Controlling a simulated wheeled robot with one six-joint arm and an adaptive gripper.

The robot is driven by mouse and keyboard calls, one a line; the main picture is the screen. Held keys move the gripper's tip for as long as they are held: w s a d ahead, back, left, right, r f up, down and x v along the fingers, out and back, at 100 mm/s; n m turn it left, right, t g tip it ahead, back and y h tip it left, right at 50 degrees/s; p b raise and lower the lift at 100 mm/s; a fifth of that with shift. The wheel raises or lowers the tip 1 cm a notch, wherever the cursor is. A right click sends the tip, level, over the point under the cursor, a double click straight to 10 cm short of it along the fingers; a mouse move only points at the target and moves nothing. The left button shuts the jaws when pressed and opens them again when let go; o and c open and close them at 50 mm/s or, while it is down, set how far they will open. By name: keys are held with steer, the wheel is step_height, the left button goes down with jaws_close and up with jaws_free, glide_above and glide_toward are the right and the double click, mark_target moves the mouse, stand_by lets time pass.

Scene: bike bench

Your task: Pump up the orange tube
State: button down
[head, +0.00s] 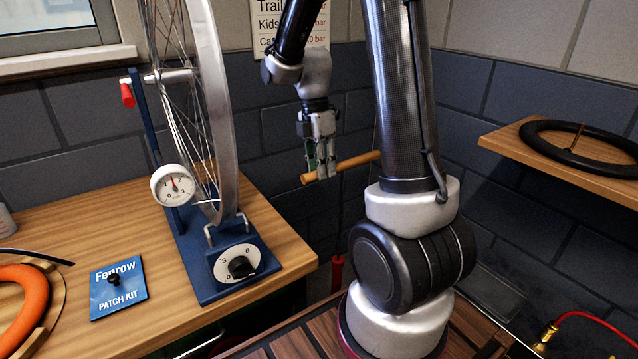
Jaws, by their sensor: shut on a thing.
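The orange tube (24,305) lies at the left edge on the wooden bench, partly cut off by the frame. A curved wooden piece (50,312) lies along its right side. My gripper (323,172) is shut on a wooden bar handle (350,166), which is roughly level with its left end slightly lower. The handle's right end passes behind my arm. A red upright part (337,270) shows below the handle, between the bench and my arm's base; I cannot tell whether it joins the handle.
The bench (75,225) carries a wheel stand with a dial (172,185), a knob box (237,265) and a blue patch kit (118,287). A shelf (500,142) at right holds a black tyre (575,150). A red hose with a brass end (546,335) shows at lower right.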

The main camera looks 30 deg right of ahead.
steer(key=shift+r, duration=0.5)
steer(key=c, duration=1.2)
jaws_free()
steer(key=shift+s, duration=0.1)
steer(key=shift+c, duration=0.2)
